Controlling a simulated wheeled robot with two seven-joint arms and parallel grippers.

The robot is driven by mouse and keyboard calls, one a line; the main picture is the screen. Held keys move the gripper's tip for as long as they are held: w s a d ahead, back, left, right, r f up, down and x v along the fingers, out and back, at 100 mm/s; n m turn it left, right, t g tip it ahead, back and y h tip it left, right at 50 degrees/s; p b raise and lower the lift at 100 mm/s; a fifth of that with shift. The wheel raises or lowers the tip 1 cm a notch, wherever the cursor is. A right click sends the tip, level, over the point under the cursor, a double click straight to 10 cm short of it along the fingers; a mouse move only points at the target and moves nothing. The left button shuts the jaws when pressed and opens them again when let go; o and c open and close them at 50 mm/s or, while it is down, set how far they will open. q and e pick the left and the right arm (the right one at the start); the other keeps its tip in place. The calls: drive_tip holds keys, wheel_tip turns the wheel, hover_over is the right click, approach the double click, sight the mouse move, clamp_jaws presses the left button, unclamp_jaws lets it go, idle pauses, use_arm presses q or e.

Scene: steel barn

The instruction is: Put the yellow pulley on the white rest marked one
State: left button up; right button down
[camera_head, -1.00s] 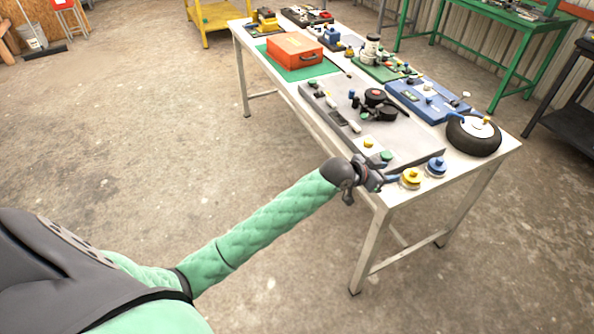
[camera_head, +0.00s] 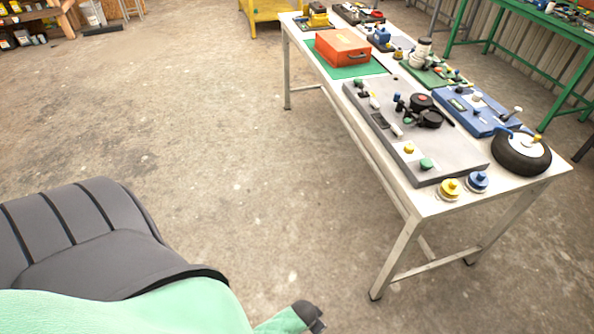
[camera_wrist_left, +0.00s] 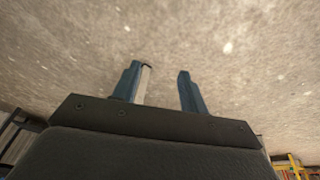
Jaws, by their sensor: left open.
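The yellow pulley (camera_head: 450,187) sits near the front corner of the white table (camera_head: 433,206), beside a blue pulley (camera_head: 477,181). A white rest marked one cannot be made out; any marking is too small to read. In the left wrist view my left gripper (camera_wrist_left: 167,82) is open and empty, its two fingers apart over bare concrete floor. In the head view only part of my left arm shows at the bottom edge, well left of and below the table. My right gripper is in neither view.
A grey board (camera_head: 440,160) with knobs lies behind the pulleys. Farther back are a blue panel (camera_head: 475,123) and an orange case (camera_head: 343,50) on a green mat (camera_head: 363,70). The concrete floor left of the table is clear.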

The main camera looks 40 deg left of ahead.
use_arm(q)
drive_tip(key=s+f+g, duration=0.1)
drive_tip(key=s+f, duration=0.4)
drive_tip(key=s, duration=0.4)
drive_tip(key=shift+s+a+f+g+y, duration=0.15)
drive_tip(key=shift+a+g+y, duration=0.15)
drive_tip(key=shift+a+g, duration=0.15)
